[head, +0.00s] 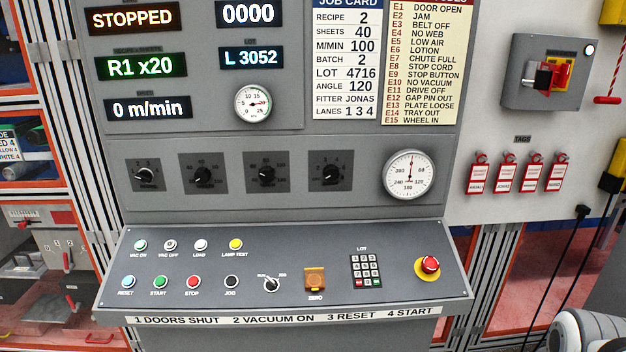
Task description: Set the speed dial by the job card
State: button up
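The job card (345,65) hangs at the top of the panel and reads M/MIN 100, RECIPE 2, SHEETS 40 and BATCH 2. Below it is a row of four black dials: far left (145,175), second (204,176), third (266,175) and fourth (329,174). The second and third carry scales in tens, the outer two small single digits. No name for the speed dial is legible, and exact pointer settings are too small to read surely. The speed display (148,108) reads 0 m/min. My gripper is not in view.
A sloping button console (200,305) juts out below the dials, with a red stop button (430,265) at its right. A round gauge (409,175) sits right of the dials. The status display (132,18) reads STOPPED. A white rounded part shows bottom right.

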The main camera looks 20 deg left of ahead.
aim_at(266, 174)
jog(key=u, duration=1.4)
jog(key=k, duration=0.5)
jog(key=z, duration=0.05)
jog(key=i, duration=0.5)
jog(key=u, duration=0.05)
